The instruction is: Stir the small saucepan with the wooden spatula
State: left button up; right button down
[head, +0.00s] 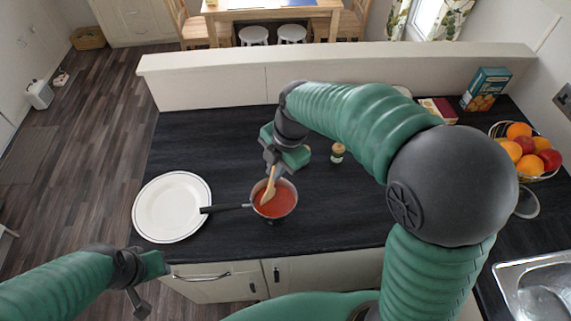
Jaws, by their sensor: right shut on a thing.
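The small saucepan (284,205) stands on the dark worktop with its black handle pointing left. It holds a red sauce. The wooden spatula (269,186) stands tilted in the pan, its lower end in the sauce. My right gripper (272,168) is above the pan's far rim, shut on the upper part of the spatula. My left gripper (138,296) is low at the left, in front of the worktop's front edge and away from the pan. It holds nothing that I can see, and its finger opening is not clear.
A white plate (172,206) lies left of the pan, close to its handle. A small jar (337,153) stands behind right. A fruit bowl (541,176), boxes (486,88) and a sink (508,280) are at the right. A low wall (205,85) bounds the back.

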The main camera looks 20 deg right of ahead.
jog(key=s+b, duration=0.1)
jog(key=s, duration=0.4)
notch_tip(320, 180, up, 11)
jog(key=w+d+p, duration=0.2)
jog(key=p, duration=0.5)
jog(key=shift+w+p, duration=0.4)
jog(key=shift+w, duration=0.1)
